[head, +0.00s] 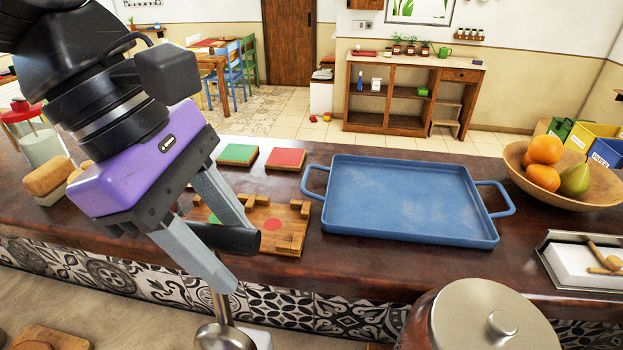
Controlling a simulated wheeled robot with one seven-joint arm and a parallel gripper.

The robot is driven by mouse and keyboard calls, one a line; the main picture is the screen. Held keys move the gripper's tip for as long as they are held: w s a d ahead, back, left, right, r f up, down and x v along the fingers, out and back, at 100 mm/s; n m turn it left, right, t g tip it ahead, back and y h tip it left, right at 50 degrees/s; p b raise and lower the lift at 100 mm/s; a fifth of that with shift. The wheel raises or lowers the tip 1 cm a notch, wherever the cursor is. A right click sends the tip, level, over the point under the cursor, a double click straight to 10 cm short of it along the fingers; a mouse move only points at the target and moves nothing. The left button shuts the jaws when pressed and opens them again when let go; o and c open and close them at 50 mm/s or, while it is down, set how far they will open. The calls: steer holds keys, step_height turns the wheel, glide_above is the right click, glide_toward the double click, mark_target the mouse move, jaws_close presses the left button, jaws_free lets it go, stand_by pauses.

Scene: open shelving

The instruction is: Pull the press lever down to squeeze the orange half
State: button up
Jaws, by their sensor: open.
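My gripper (238,254) reaches in from the upper left, with its purple body and two grey fingers pointing down and right. The fingers are open. A black cylindrical handle (241,239), which looks like the press lever's grip, lies across the gap between them, with its end sticking out to the right. I cannot tell whether either finger touches it. Below the fingers a metal post and a rounded metal part of the press (222,337) show at the bottom edge. The rest of the press is hidden or out of view. The orange half is not visible.
A wooden board (285,247) with raised blocks lies just behind the fingers. A blue tray (400,200) stands right of it, then a fruit bowl (585,196). A lidded pot (480,320) is at the lower right. A glass jar (38,140) and bread (48,176) are left.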

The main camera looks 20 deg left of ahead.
steer(key=shift+x, duration=0.9)
steer(key=shift+c, duration=0.4)
jaws_close()
stand_by(0.5)
